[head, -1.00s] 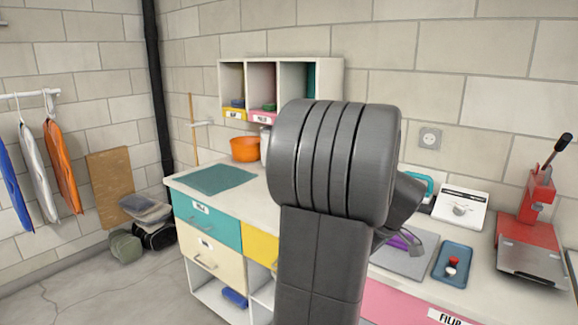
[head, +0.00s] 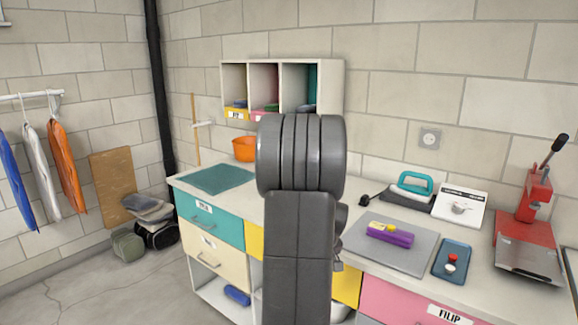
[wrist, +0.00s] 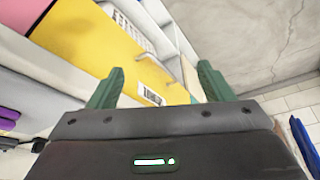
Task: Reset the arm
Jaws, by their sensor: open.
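My arm rises in the middle of the head view and hides part of the counter behind it. My gripper (wrist: 160,88) shows in the wrist view with its two green fingers wide apart and nothing between them. Past the fingers, the wrist view shows a yellow drawer front (wrist: 110,55) and the floor, seen at a tilt. The gripper's fingers are hidden behind my arm in the head view.
The counter holds a teal mat (head: 215,179), an orange pot (head: 244,149), a grey board (head: 400,255) with a purple item (head: 390,236), a blue tray (head: 452,262) and a red press (head: 530,230). A cubby shelf (head: 335,85) hangs above. The floor at left is partly open.

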